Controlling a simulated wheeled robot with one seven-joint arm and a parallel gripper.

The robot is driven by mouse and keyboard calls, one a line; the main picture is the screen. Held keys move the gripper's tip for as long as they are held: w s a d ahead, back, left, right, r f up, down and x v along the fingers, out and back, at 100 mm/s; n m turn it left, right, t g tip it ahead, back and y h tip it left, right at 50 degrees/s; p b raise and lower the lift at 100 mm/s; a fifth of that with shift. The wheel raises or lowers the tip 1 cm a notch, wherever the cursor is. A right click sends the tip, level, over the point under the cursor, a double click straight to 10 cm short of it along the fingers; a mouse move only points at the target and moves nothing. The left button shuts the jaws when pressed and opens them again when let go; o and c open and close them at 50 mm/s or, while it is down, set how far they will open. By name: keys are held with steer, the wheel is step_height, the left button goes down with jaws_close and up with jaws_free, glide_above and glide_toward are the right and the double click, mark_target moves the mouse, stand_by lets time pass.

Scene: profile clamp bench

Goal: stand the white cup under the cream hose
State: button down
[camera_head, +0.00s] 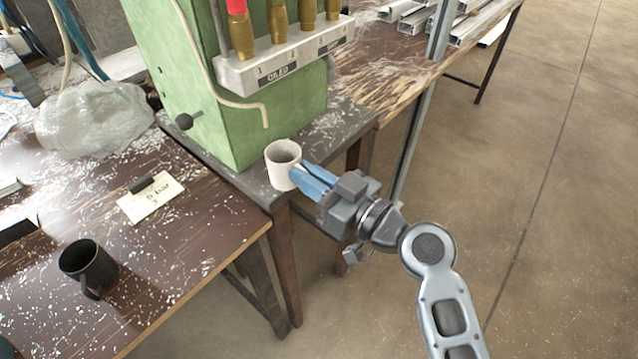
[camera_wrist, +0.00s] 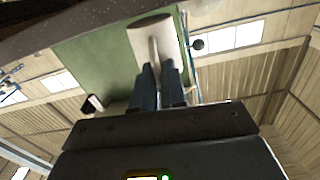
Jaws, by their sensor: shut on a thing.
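The white cup (camera_head: 278,178) is upright at the near edge of the dark stand, in front of the green machine. My gripper (camera_head: 298,173) reaches it from the right, with its blue fingers shut on the cup's handle side. In the wrist view the pale cup (camera_wrist: 145,44) shows beyond the two fingertips (camera_wrist: 158,72), with its handle between them. The cream hose (camera_head: 265,115) hangs down the machine's front, its open end above and slightly behind the cup in the picture. I cannot tell whether the cup's base touches the stand.
The green machine (camera_head: 220,135) stands on the dark stand (camera_head: 340,124). A black knob (camera_head: 184,121) sticks out at its left. A black mug (camera_head: 88,266), a written card (camera_head: 150,199) and a plastic bag (camera_head: 95,115) lie on the brown table. Floor at right is open.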

steer(key=shift+b+x, duration=0.65)
steer(key=shift+x, duration=1)
steer(key=shift+b, duration=0.4)
steer(key=shift+f+b, duration=0.35)
steer(key=shift+b, duration=0.15)
stand_by(0.5)
steer(key=c, duration=1.1)
jaws_free()
steer(key=shift+d, duration=0.15)
steer(key=b+v, duration=0.3)
steer(key=v, duration=0.6)
steer(key=shift+s+d, duration=0.3)
stand_by(0.4)
